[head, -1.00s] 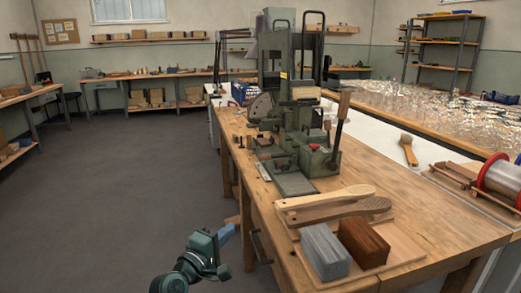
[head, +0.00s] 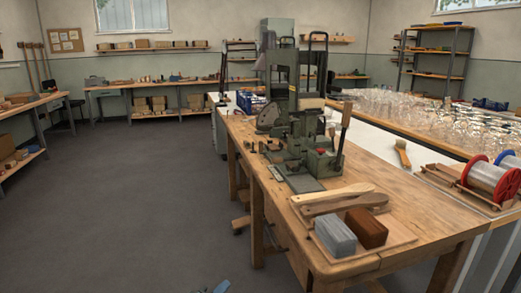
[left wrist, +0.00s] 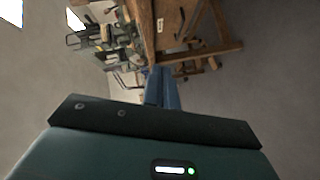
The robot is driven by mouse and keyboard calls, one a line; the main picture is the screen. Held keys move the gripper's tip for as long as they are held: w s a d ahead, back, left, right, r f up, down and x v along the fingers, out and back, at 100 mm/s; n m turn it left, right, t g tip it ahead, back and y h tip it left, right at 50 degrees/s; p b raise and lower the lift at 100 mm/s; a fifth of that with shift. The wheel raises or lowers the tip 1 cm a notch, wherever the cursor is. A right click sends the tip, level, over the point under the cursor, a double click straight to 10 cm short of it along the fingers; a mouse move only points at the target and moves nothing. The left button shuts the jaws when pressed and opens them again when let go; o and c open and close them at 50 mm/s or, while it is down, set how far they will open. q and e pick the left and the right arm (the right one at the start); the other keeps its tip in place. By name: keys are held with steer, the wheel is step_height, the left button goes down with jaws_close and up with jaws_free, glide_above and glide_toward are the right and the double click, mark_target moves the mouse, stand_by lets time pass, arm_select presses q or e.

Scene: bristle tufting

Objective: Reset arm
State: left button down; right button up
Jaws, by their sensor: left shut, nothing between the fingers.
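My left gripper (head: 222,287) barely shows at the bottom edge of the head view, as a small blue tip over the grey floor. In the left wrist view its blue fingers (left wrist: 162,88) are together with nothing between them. It is apart from the workbench (head: 425,225), to the left of and below its front end. The rest of my left arm is outside the head view. My right gripper is in neither view.
The bench holds a green tufting machine (head: 305,145), wooden brush handles (head: 340,198), a grey block (head: 335,237), a brown block (head: 366,228) and red-flanged spools (head: 488,183). The floor (head: 130,200) left of the bench is clear.

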arm_select(q)
steer(key=s+a+r+m+g+y+p, duration=0.1)
steer(key=s+m+p, duration=0.4)
steer(key=s, duration=0.7)
steer(key=s+a+r+m+g+y+p, duration=0.1)
steer(key=s+m+p, duration=0.5)
steer(key=s, duration=0.6)
steer(key=a+g+y+p, duration=0.1)
steer(key=a+y, duration=0.1)
steer(key=a, duration=0.1)
steer(key=shift+s+r+g, duration=0.3)
steer(key=shift+s+g, duration=0.05)
steer(key=shift+g, duration=0.05)
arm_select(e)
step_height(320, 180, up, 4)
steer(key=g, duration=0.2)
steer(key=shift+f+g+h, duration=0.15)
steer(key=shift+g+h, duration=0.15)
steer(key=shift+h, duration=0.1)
